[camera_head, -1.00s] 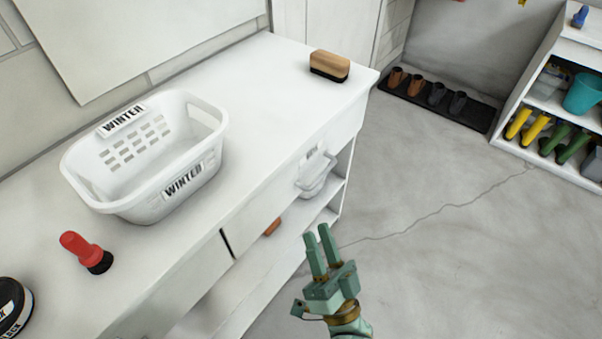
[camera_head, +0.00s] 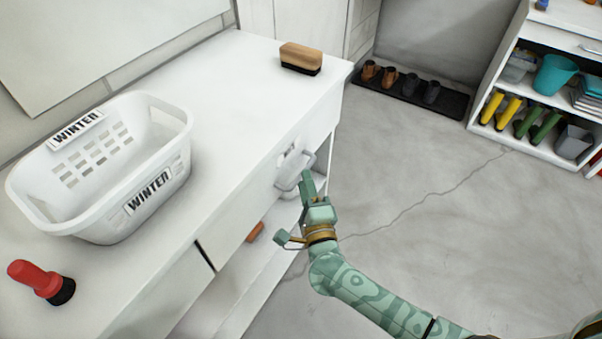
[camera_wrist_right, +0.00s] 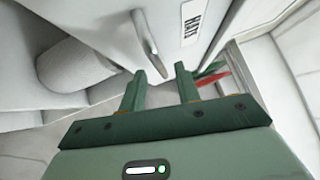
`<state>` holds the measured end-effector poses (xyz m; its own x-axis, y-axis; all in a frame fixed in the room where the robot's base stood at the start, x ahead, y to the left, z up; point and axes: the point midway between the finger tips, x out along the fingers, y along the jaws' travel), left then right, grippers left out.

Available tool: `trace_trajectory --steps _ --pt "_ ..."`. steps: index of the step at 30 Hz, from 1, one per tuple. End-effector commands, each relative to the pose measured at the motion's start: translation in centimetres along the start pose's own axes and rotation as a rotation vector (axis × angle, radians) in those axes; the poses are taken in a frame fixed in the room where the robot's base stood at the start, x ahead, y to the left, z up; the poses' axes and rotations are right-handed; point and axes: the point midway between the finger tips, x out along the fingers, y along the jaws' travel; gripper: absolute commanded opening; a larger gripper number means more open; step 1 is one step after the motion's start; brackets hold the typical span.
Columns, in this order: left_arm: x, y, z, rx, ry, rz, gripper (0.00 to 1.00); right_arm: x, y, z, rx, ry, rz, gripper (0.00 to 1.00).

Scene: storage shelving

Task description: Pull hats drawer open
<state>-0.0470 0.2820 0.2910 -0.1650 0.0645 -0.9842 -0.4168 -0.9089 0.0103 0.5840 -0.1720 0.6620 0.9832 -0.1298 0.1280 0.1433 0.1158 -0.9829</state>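The hats drawer (camera_head: 258,192) is the white front at the right end of the bench, and it looks flush. Its pale handle (camera_wrist_right: 151,42) stands out from the front in the wrist view, beside a label reading HATS (camera_wrist_right: 190,20). In the head view the handle (camera_head: 292,172) is partly hidden by my gripper. My right gripper (camera_head: 307,183) is right at the handle. In the wrist view its two green fingers (camera_wrist_right: 160,82) are apart, with the handle's lower end near the gap between their tips. I cannot tell whether they touch it. My left gripper is out of view.
On the bench top are a white WINTER basket (camera_head: 105,215), a wooden brush (camera_head: 301,58) and a red-handled brush (camera_head: 40,281). An open shelf (camera_head: 245,287) lies below the drawer. The grey floor (camera_head: 420,175) in front is clear. A boot rack (camera_head: 540,148) stands at the right.

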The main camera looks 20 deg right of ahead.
Motion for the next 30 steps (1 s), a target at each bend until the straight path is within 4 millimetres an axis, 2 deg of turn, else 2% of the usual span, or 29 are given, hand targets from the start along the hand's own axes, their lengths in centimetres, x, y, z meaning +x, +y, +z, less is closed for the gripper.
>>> trace_trajectory --steps 3,7,17,18,21,30 --pt "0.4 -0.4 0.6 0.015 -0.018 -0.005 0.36 2.1 0.3 0.0 0.0 0.0 0.001 0.32" --pt "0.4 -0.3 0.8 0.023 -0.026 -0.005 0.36 3.4 0.1 0.0 -0.001 0.0 0.0 0.32" --pt "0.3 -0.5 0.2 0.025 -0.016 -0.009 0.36 3.9 0.0 0.0 -0.001 0.0 0.0 0.32" --pt "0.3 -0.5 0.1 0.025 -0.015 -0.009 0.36 3.9 0.0 0.0 -0.001 0.0 0.0 0.27" --pt "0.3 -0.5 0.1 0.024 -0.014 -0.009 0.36 3.9 0.0 0.0 -0.001 0.0 0.0 0.0" --pt "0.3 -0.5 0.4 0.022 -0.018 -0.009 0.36 3.6 -0.1 -0.3 -0.002 0.0 0.0 0.0"
